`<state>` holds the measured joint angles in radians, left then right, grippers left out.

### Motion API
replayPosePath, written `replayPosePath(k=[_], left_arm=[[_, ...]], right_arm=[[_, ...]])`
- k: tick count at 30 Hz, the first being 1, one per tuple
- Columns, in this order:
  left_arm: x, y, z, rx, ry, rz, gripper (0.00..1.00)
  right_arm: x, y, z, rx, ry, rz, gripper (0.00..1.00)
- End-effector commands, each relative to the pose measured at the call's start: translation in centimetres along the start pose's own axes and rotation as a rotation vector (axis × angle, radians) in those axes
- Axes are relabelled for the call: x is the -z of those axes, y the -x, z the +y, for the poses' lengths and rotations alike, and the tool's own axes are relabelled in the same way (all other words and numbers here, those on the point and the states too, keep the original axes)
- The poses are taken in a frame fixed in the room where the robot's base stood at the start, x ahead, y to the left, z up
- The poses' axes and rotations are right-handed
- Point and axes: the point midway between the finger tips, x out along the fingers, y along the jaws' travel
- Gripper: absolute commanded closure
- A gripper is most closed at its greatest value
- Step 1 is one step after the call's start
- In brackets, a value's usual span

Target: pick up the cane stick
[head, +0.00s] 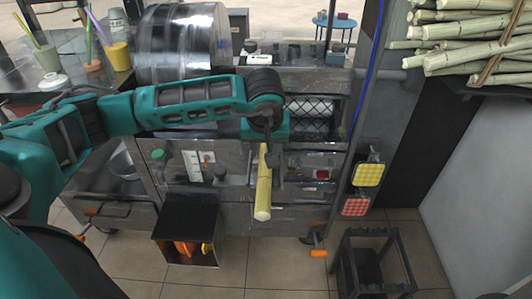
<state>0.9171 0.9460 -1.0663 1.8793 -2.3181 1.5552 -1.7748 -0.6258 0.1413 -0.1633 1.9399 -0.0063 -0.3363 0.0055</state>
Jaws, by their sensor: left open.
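A single pale yellow-green cane stick (263,190) shows at the middle of the head view, in front of the press machine. It points toward me, with its cut near end lowest in the picture. My left gripper (270,152) is over its far end, pointing down, with its jaws open. The wrist and fingers hide that far end, and I cannot tell whether the stick lies between the fingers or touches them. More cane sticks (478,40) lie in a tied stack at the upper right. My right gripper is not in view.
The metal press machine (320,190) with its drum (183,42) fills the middle. Cups with straws (117,55) stand at the upper left. An open dark box (187,228) and a black stool (372,262) are low in front. Tiled floor shows between them.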

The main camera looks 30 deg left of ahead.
Motion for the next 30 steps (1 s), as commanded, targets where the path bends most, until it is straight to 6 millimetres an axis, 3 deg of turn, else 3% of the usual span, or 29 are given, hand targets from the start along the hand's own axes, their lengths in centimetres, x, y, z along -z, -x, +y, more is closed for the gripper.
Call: replayPosePath(k=[6, 13, 26, 30], left_arm=[[-0.1, -2.4, 0.0, -0.001, -0.001, 0.000, 0.58], [-0.1, -2.5, 0.0, -0.001, -0.001, 0.000, 0.58], [-0.1, -2.5, 0.0, -0.001, 0.000, 0.000, 0.98], [0.0, -2.4, 0.1, -0.003, 0.001, 0.002, 1.00]], right_arm=[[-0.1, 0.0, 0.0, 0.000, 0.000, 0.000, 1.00], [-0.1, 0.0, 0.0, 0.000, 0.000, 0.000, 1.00], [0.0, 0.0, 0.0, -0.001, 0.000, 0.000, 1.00], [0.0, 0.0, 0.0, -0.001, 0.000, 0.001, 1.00]])
